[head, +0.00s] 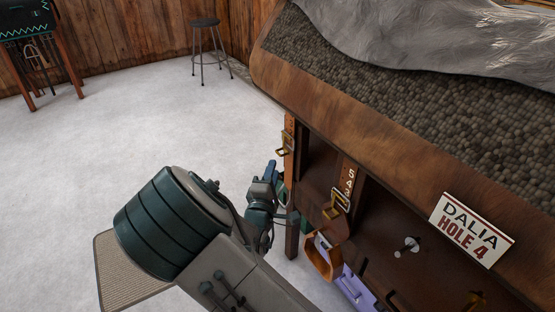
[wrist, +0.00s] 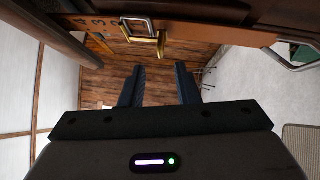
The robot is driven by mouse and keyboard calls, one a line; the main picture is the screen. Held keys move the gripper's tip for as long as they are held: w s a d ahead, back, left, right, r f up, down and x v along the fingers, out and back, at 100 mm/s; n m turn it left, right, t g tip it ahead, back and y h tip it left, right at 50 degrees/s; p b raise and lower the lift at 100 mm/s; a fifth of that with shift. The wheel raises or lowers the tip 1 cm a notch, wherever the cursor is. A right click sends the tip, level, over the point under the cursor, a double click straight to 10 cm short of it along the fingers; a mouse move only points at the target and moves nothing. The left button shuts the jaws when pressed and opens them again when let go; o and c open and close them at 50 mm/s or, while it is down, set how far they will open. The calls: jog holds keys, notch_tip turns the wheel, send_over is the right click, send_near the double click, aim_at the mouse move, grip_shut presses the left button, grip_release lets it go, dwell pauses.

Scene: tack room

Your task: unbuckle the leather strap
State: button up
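A brown leather strap (head: 350,180) with printed numbers hangs on the front of the wooden bench, with a metal buckle (head: 340,201) on it. A second strap (head: 288,125) with a brass buckle (head: 284,150) hangs at the bench's left corner. In the wrist view, a numbered strap (wrist: 220,35) with a silver frame and brass piece (wrist: 145,30) runs above my fingers; I cannot tell which strap it is. My gripper (wrist: 160,85) is open, with nothing between its fingers, below that buckle and apart from it. In the head view its fingertips are hard to make out.
The wooden bench (head: 395,119) with a dark, pebbly top fills the right. A "DALIA HOLE 4" sign (head: 471,230), a metal knob (head: 407,247), a brown loop (head: 322,262) and a purple object (head: 354,288) are close.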

jog(key=f+x, duration=0.1)
jog(key=x, duration=0.5)
jog(key=shift+w+r+b, duration=0.2)
jog(key=shift+r+b, duration=0.1)
jog(key=shift+r, duration=0.2)
jog(key=shift+c, duration=0.3)
grip_shut()
